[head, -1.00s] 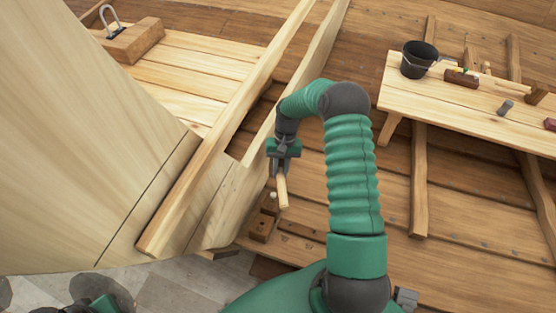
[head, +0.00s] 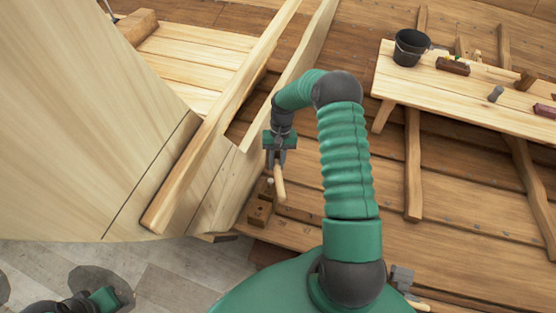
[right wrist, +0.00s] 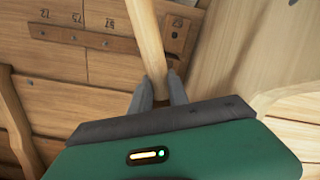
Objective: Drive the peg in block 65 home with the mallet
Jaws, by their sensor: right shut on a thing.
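My right gripper (head: 278,163) is shut on a pale wooden handle (head: 280,187), which I take for the mallet's. The handle slants down toward the hull planks, and in the right wrist view (right wrist: 150,45) it runs from between the fingers past the top edge. I cannot make out a mallet head. A brown wooden block (head: 261,212) on the hull stands just below and left of the handle. A small pale peg end (head: 270,182) shows beside the handle. The number 65 is not readable. A green and dark part of my left arm (head: 103,298) shows at bottom left; its jaws are unclear.
A pale bench (head: 450,95) at upper right carries a black bucket (head: 410,48) and several tools. Pale upright boards (head: 225,120) stand close left of my right gripper. A dark bolted strip (right wrist: 80,38) lies below numbers on the planks.

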